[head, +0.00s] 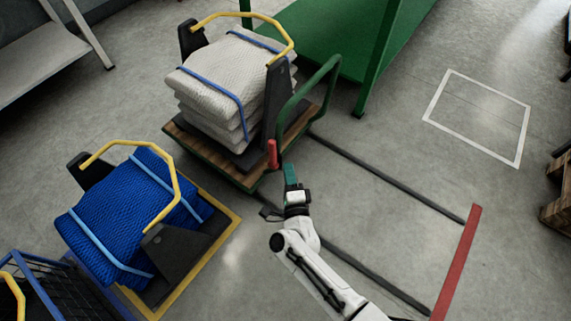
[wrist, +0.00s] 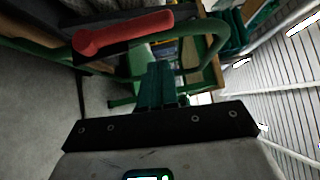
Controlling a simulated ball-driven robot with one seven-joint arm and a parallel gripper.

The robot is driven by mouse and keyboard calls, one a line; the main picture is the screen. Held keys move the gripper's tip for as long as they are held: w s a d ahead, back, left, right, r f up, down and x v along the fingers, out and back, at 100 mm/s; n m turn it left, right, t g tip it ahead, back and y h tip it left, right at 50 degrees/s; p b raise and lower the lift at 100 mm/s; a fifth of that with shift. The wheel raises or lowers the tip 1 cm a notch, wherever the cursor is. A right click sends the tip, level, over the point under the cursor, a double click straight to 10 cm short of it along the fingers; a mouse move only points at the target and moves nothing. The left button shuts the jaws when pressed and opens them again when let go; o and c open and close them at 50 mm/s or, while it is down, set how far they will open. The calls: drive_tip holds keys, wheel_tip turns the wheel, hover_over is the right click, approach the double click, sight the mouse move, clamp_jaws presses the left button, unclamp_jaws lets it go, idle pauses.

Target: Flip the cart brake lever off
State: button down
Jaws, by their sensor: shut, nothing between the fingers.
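The cart (head: 215,160) has a wooden deck, a green frame and a green push handle (head: 333,72). The brake lever (head: 272,153) has a red grip and stands up at the cart's near corner. In the wrist view the red grip (wrist: 125,33) lies across the upper left, with the green handle tube (wrist: 213,45) to its right. My gripper (head: 290,168) has green fingers, held together and empty, just right of and below the lever in the head view. In the wrist view the fingertips (wrist: 160,68) sit below the red grip, seemingly apart from it.
Folded white nets (head: 220,80) in a black holder with a yellow bar load the cart. A blue net bundle (head: 125,215) stands at left. Dark floor rails (head: 385,178) run to a red stop bar (head: 458,260).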

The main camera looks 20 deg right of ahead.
drive_tip(key=s+a+p, duration=0.1)
drive_tip(key=s, duration=0.6)
drive_tip(key=shift+s, duration=0.4)
drive_tip(key=a+r+n+g+y, duration=0.3)
drive_tip(key=a+n+y, duration=0.1)
drive_tip(key=n+y, duration=0.4)
drive_tip(key=s+d+r+n+g+h, duration=0.3)
drive_tip(key=s+d+n+g, duration=0.35)
drive_tip(key=s+d, duration=0.4)
drive_tip(key=s+d+r+n+g+h, duration=0.25)
drive_tip(key=s+d+n+g, duration=0.4)
drive_tip(key=s, duration=0.65)
wheel_tip(320, 180, up, 19)
drive_tip(key=d+m+g+p, duration=0.1)
drive_tip(key=p, duration=1.8)
drive_tip(key=shift+s+r, duration=0.15)
drive_tip(key=shift+s, duration=0.3)
